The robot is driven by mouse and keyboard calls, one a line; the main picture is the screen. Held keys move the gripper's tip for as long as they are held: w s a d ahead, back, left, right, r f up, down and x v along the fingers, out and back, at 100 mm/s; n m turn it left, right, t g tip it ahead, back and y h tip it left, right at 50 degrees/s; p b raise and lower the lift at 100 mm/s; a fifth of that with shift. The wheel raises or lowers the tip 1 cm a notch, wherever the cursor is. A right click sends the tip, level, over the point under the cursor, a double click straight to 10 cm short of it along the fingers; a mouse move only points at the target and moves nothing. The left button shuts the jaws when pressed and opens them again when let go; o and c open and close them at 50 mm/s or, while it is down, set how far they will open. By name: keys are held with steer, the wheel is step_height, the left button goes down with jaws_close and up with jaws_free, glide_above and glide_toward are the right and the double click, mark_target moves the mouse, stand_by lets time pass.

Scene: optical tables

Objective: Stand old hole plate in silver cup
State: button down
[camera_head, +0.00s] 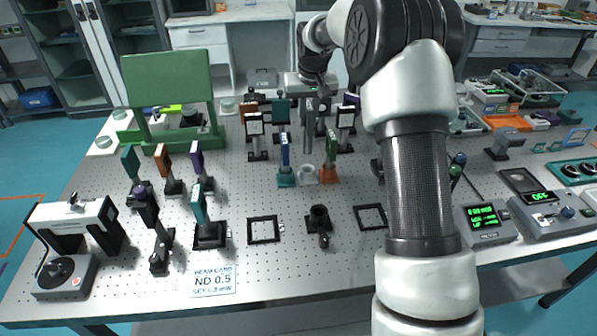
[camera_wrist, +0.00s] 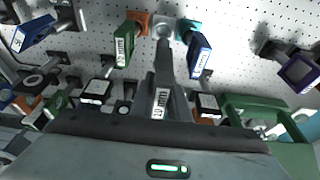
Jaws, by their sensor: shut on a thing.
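My gripper (camera_head: 309,96) is shut on a grey plate with a long narrow stem (camera_head: 308,138), taken as the hole plate, and holds it upright, stem down. Its white label (camera_wrist: 160,103) shows in the wrist view, too small to read. The silver cup (camera_head: 308,174) stands on the table below the stem, between a teal cup and an orange cup. In the head view the stem's lower end shows just above the silver cup. In the wrist view the stem's tip overlaps the near edge of the silver cup (camera_wrist: 165,25); whether it touches or is inside cannot be told.
A blue plate (camera_head: 285,150) stands in the teal cup (camera_head: 286,180) and a green plate (camera_head: 331,147) in the orange cup (camera_head: 328,174), close on both sides. Several mounted plates stand behind and to the left.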

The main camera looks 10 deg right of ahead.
mark_target(308, 146)
step_height(308, 146, down, 10)
steer(key=shift+w+d+r, duration=0.1)
stand_by(0.4)
steer(key=shift+f, duration=0.2)
steer(key=c, duration=2.1)
jaws_free()
steer(key=shift+f, duration=0.1)
steer(key=o, duration=0.4)
